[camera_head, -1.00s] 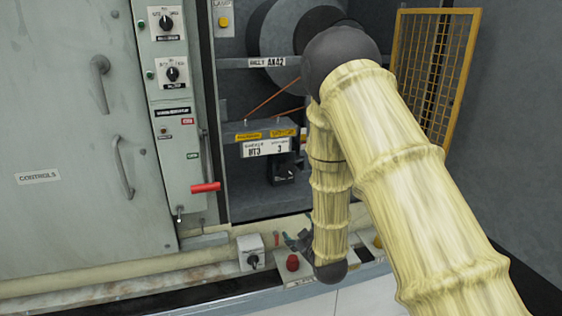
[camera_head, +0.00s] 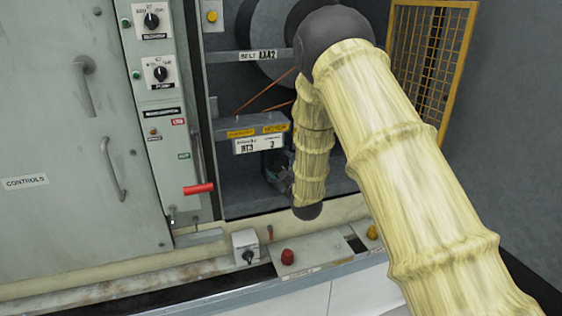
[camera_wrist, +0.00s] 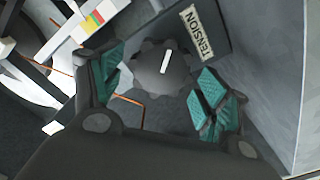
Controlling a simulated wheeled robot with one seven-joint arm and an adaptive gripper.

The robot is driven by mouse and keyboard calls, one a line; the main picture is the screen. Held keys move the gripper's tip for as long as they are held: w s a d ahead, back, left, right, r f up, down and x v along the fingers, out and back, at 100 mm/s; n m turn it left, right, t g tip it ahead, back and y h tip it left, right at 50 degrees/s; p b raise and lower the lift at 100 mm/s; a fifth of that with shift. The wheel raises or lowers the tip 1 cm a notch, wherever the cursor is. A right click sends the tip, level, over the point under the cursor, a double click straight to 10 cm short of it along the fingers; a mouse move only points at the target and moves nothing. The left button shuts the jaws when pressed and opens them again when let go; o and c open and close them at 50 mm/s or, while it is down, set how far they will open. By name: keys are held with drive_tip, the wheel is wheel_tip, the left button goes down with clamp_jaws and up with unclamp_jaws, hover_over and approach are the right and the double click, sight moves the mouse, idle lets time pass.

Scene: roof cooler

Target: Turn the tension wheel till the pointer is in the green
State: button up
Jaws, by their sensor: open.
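The tension wheel (camera_wrist: 151,80) is a dark, lobed knob with a white bar on its face, beside a TENSION label (camera_wrist: 201,30) in the wrist view. My gripper (camera_wrist: 160,90) is open, its teal-padded fingers on either side of the wheel. I cannot tell whether they touch it. A white gauge strip (camera_wrist: 117,7) with red, yellow and green bands is at the upper left; its pointer cannot be made out. In the head view, my gripper (camera_head: 279,172) is partly hidden by my arm at the recess, and the wheel is hidden.
A shelf with yellow labels (camera_head: 257,132) crosses the recess. A red-handled lever (camera_head: 199,189) stands at its left. A grey switch box (camera_head: 246,246) and a red button (camera_head: 287,257) sit below. A yellow mesh guard (camera_head: 430,70) is at the right.

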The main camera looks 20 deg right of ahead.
drive_tip(key=shift+w, duration=1.2)
